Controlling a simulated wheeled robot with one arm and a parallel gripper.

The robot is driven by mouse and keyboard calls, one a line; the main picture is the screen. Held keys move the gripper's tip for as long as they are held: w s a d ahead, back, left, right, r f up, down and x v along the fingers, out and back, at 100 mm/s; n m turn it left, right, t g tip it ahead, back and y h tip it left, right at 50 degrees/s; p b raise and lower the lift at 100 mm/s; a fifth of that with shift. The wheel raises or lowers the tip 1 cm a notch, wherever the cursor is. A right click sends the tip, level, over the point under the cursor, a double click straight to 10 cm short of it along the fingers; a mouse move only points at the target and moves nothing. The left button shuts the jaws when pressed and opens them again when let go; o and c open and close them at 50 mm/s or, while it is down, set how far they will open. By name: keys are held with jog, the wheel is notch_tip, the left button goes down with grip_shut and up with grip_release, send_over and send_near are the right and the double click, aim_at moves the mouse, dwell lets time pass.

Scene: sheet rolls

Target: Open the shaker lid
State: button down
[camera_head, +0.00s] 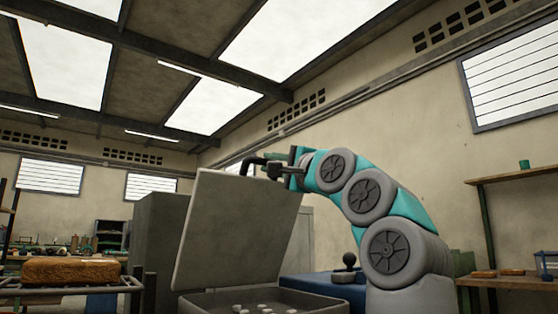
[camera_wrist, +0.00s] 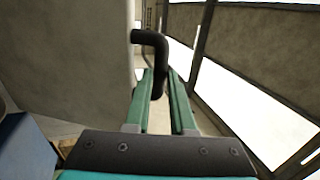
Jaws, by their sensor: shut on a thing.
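The shaker lid (camera_head: 235,230) is a large pale grey panel. It stands raised at a steep tilt above the shaker box (camera_head: 200,303), whose inside shows several small light round pieces. A bent black handle (camera_head: 250,161) sticks out near the lid's top edge. My gripper (camera_head: 272,163) is at that top edge, shut on the handle. In the wrist view, the green fingers (camera_wrist: 160,90) lie on both sides of the handle (camera_wrist: 150,38), and the lid (camera_wrist: 70,60) fills the left side. The lid's hinge is not clearly visible.
A rack with a brown block (camera_head: 70,270) stands at left. A grey cabinet (camera_head: 155,235) is behind the lid. A blue surface (camera_head: 305,283) with a dark knob (camera_head: 348,260) lies beside the box, near my arm. Wooden shelves (camera_head: 520,174) are at right.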

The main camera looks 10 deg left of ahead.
jog(key=p+x, duration=0.6)
jog(key=x, duration=0.4)
jog(key=shift+a+f+g+p, duration=0.2)
jog(key=shift+f+g+p, duration=0.1)
jog(key=shift+p, duration=0.1)
